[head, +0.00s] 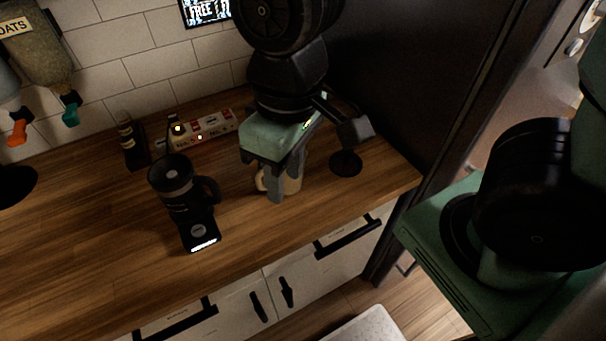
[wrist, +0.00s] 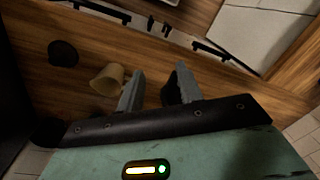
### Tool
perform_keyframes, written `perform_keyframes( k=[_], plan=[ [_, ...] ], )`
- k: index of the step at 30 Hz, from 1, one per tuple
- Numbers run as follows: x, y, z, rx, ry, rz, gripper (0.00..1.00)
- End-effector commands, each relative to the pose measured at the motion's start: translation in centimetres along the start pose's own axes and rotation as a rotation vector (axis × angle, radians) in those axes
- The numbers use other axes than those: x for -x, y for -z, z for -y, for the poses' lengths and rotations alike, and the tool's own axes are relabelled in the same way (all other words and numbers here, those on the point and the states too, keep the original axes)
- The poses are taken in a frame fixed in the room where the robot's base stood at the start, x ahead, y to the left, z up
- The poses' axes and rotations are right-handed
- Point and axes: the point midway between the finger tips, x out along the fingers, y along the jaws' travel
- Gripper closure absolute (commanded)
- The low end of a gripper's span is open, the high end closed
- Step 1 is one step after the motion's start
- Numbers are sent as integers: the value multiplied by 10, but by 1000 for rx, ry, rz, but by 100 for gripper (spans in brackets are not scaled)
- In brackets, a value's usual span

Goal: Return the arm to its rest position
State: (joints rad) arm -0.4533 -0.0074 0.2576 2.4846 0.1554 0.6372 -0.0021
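My gripper (head: 285,186) points down over the wooden counter in the head view. Its two grey fingers are apart, with nothing visible between them in the wrist view (wrist: 157,88). A beige cup (head: 294,184) stands behind the fingers in the head view, partly hidden by them. In the wrist view the cup (wrist: 107,80) is just left of the left finger, outside the gap. I cannot tell whether that finger touches it.
A black appliance (head: 177,186) with a lit base stands on the wooden counter (head: 95,235), left of my gripper. A round black base (head: 345,163) is to the right. A dark tall cabinet (head: 405,70) bounds the right.

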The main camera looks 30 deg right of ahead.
Motion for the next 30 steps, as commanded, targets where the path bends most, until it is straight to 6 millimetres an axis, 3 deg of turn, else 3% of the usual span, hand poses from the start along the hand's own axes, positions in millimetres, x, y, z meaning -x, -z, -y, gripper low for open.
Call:
perform_keyframes(
  k=[3,6,16,25,30],
  plan=[
    [5,-24,5,63,-33,-6,64],
    [6,-33,6,87,-47,-6,64],
    [6,-34,7,90,-48,-5,64],
    [-42,-34,2,88,-49,-5,64],
    [-42,-34,1,88,-49,-5,64]
  ],
)
